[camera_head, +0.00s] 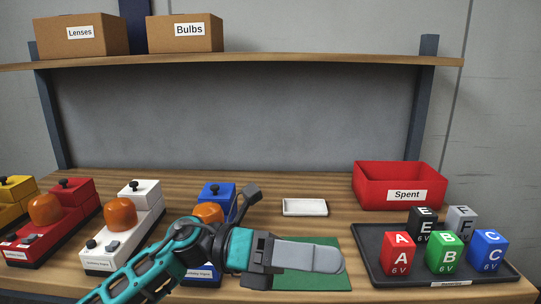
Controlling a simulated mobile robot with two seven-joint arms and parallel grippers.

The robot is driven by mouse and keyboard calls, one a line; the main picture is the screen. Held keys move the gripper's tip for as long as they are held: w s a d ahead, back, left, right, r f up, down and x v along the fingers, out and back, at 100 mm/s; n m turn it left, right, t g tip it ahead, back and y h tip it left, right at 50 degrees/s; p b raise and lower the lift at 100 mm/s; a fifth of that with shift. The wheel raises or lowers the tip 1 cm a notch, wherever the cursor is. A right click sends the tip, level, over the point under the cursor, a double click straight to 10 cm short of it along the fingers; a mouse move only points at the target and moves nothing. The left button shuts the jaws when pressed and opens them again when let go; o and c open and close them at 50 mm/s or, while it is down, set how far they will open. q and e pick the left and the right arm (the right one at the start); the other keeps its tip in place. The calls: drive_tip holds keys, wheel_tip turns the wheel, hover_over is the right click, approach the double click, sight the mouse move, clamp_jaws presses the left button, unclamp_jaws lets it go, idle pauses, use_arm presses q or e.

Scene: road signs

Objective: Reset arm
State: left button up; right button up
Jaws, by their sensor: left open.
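My left arm comes in from the lower left, and my left gripper (325,259) points right, above the green mat (300,281). It is open, with nothing seen between its fingers; they overlap from this side. The arm partly hides the blue unit (217,189) with an orange lamp (208,212). My right gripper is not in view.
A black tray (376,266) at right holds several lettered battery blocks. Behind it stands a red "Spent" bin (371,188). A small white dish (305,207) lies mid-table. White (110,262), red (73,190) and yellow (15,187) lamp units stand left. A shelf (290,62) spans above.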

use_arm(q)
drive_tip(key=w+a+f+n+t+y+p, duration=0.1)
drive_tip(key=w+a+f+n+t+y, duration=0.3)
drive_tip(key=n+t, duration=0.6)
drive_tip(key=a+f+n+t+y, duration=0.1)
drive_tip(key=a+f+n+t, duration=0.45)
drive_tip(key=n, duration=0.85)
drive_tip(key=w+a+f+n+t+y+p, duration=0.1)
drive_tip(key=w+a+f+n+t+y, duration=0.3)
drive_tip(key=n+t, duration=0.6)
drive_tip(key=s+a+f+n+g+y, duration=0.3)
drive_tip(key=s+a+f+n+g, duration=0.1)
drive_tip(key=s+f, duration=0.4)
drive_tip(key=s+a+f+n+g+y, duration=0.4)
drive_tip(key=s+f+n, duration=0.4)
drive_tip(key=f, duration=0.4)
drive_tip(key=shift+a+f+g, duration=0.4)
drive_tip(key=shift+a+g, duration=0.05)
drive_tip(key=shift+a, duration=0.75)
drive_tip(key=shift+w, duration=0.1)
